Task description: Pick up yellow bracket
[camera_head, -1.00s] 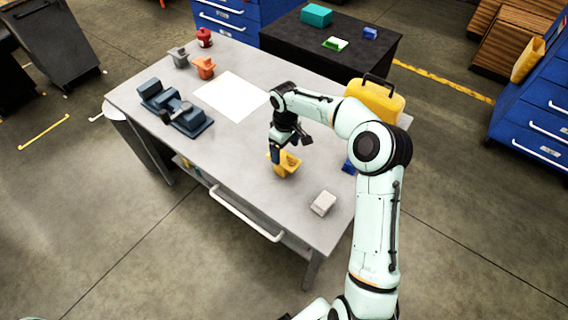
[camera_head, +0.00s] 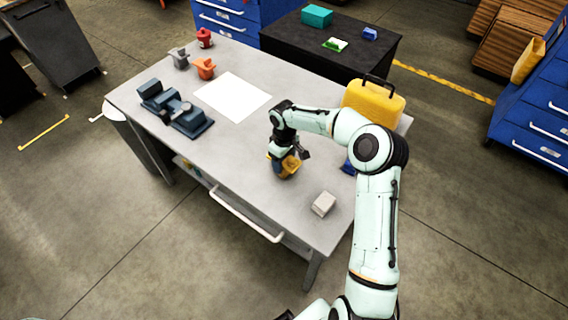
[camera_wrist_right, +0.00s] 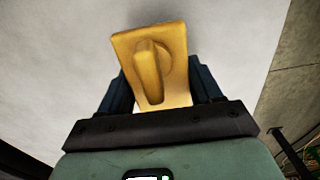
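The yellow bracket (camera_head: 291,166) stands on the grey workbench (camera_head: 245,165), right of its middle. My right gripper (camera_head: 285,168) is lowered over it and hides part of it in the head view. In the right wrist view the yellow bracket (camera_wrist_right: 152,62), a plate with a raised rib, lies between the two dark blue fingers of the right gripper (camera_wrist_right: 160,90). The fingers are apart, one on each side of the bracket; firm contact is not visible.
A pale block (camera_head: 323,204) lies near the bench's front right. A yellow case (camera_head: 374,103) stands behind my right arm, with a blue item (camera_head: 348,166) partly hidden. A dark blue jig (camera_head: 175,109), white sheet (camera_head: 233,96), orange part (camera_head: 204,69), grey part (camera_head: 180,59) and red part (camera_head: 205,38) lie leftward.

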